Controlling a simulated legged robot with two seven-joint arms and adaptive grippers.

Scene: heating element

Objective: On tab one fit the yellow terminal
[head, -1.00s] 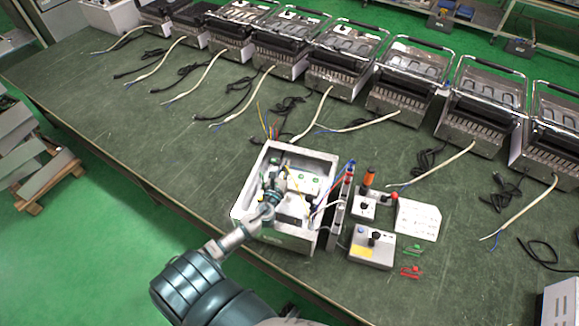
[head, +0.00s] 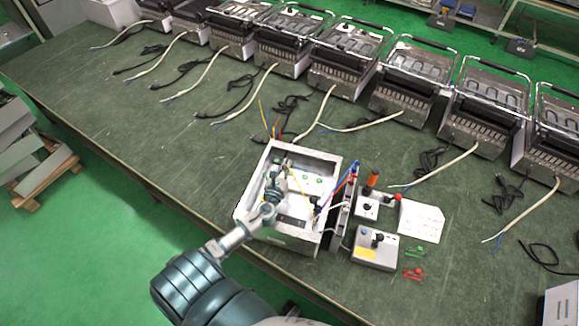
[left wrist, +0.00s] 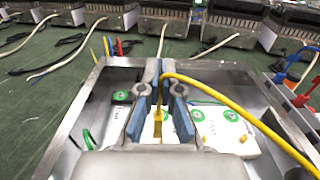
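My left gripper (left wrist: 157,112) reaches into an open metal box (head: 335,172), which also shows in the left wrist view (left wrist: 72,122). Its blue-padded fingers are close together around the yellow terminal (left wrist: 158,126), and the yellow wire (left wrist: 236,103) arcs up from there and away to the right. White blocks with green-ringed spots lie inside the box: one left of the fingers (left wrist: 116,120), one to their right (left wrist: 222,132). Their markings are too small to read, so I cannot tell which is tab one. Contact between terminal and tab is unclear. My right gripper is not in view.
Red and blue leads rise at the box's right wall. Right of it are a control box (head: 374,250), an orange-handled tool (head: 372,179), a white sheet (head: 421,220) and small red and green clips. Several grills with cables line the back.

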